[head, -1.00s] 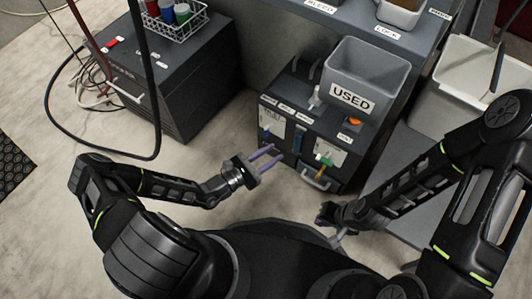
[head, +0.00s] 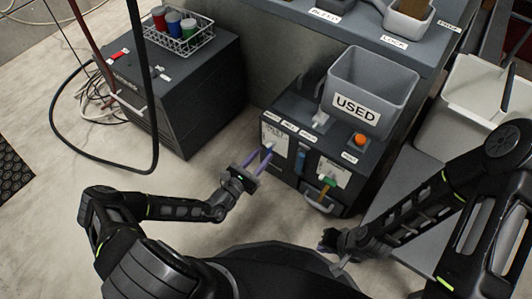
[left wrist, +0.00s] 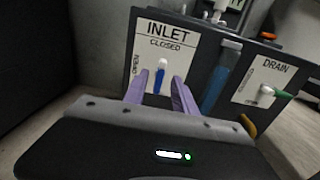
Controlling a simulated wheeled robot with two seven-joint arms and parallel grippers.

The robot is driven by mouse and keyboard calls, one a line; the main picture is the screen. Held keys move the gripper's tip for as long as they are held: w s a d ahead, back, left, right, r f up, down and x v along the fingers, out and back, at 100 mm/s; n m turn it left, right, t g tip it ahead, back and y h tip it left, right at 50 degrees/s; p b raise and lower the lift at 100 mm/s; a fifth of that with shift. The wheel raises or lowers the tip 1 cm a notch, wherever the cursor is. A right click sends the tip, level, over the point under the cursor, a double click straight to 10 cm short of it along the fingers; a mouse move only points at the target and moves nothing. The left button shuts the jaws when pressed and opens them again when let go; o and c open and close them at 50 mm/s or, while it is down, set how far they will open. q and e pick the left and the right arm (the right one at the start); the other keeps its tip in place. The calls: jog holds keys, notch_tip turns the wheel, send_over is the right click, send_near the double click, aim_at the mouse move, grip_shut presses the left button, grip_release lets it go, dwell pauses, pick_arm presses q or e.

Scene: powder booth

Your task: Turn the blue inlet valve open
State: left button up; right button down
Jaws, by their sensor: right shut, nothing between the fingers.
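The inlet valve handle (left wrist: 160,76), blue with a white end, stands upright on a white plate (left wrist: 172,42) marked INLET, with CLOSED above it and OPEN at its left. In the head view the plate (head: 275,132) is on the front of the dark unit, the handle mostly hidden by my gripper. My left gripper (head: 259,160) is open, pointing at the plate. In the left wrist view its purple fingers (left wrist: 158,88) appear on either side of the handle; contact cannot be told. My right gripper (head: 328,240) is shut and empty, below the unit's front.
A green-handled drain valve (left wrist: 277,93) and a blue upright gauge (left wrist: 220,78) sit right of the inlet. A grey USED bin (head: 372,80) and an orange button (head: 361,140) are on top. A dark cabinet (head: 185,95) with a wire basket (head: 180,38) stands left.

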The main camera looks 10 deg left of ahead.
aim_at(271, 147)
pick_arm(q)
jog(key=shift+b+x, duration=0.35)
jog(key=shift+x, duration=1.05)
jog(key=shift+c, duration=0.5)
grip_shut()
